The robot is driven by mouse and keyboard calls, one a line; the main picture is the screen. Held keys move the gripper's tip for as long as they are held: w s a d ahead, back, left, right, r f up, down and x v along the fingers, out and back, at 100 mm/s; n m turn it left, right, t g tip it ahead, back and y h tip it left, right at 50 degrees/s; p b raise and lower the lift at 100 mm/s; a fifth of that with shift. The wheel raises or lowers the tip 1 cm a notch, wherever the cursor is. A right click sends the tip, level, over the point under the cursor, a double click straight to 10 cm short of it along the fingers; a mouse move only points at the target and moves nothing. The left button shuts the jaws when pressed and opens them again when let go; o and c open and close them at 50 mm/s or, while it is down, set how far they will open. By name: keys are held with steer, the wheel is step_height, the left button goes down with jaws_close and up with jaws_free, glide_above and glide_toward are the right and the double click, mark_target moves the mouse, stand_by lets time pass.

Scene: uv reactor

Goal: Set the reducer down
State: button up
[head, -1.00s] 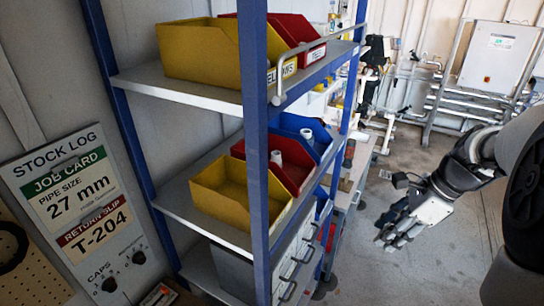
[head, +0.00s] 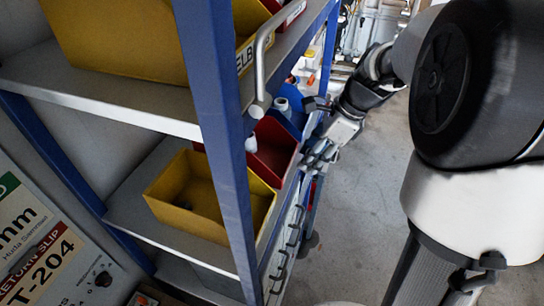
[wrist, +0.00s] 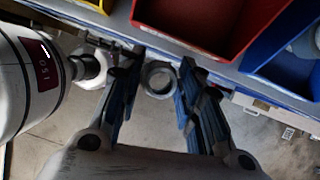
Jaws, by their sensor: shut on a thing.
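The reducer (wrist: 158,78) shows in the wrist view as a grey round fitting with a ring-shaped opening, seen end-on. My gripper (wrist: 160,80) is shut on it, with a dark blue finger on each side. In the head view my gripper (head: 318,157) is beside the front edge of the middle shelf, close to the red bin (head: 274,148). The reducer cannot be made out clearly there. In the wrist view the gripper is at the shelf's outer edge, with the red bin (wrist: 205,25) above it in the picture.
The middle shelf also holds a yellow bin (head: 205,210) and a blue bin (head: 299,114) with white fittings. A blue post (head: 215,130) stands in front. A white cylinder with a dark display (wrist: 35,75) is left of my gripper. Open floor (head: 365,200) lies to the right.

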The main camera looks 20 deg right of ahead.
steer(key=w+a, duration=0.1)
steer(key=a, duration=0.1)
steer(key=w+a, duration=0.1)
steer(key=a, duration=0.1)
steer(key=w+a, duration=0.1)
steer(key=a, duration=0.2)
steer(key=shift+w+a+p, duration=0.1)
steer(key=shift+w+p, duration=0.25)
steer(key=shift+w, duration=0.05)
steer(key=x, duration=0.3)
steer(key=shift+s+f, duration=0.1)
steer(key=shift+s, duration=0.05)
steer(key=shift+d+f, duration=0.2)
steer(key=shift+f, duration=0.1)
steer(key=shift+f, duration=0.1)
steer(key=o, duration=0.6)
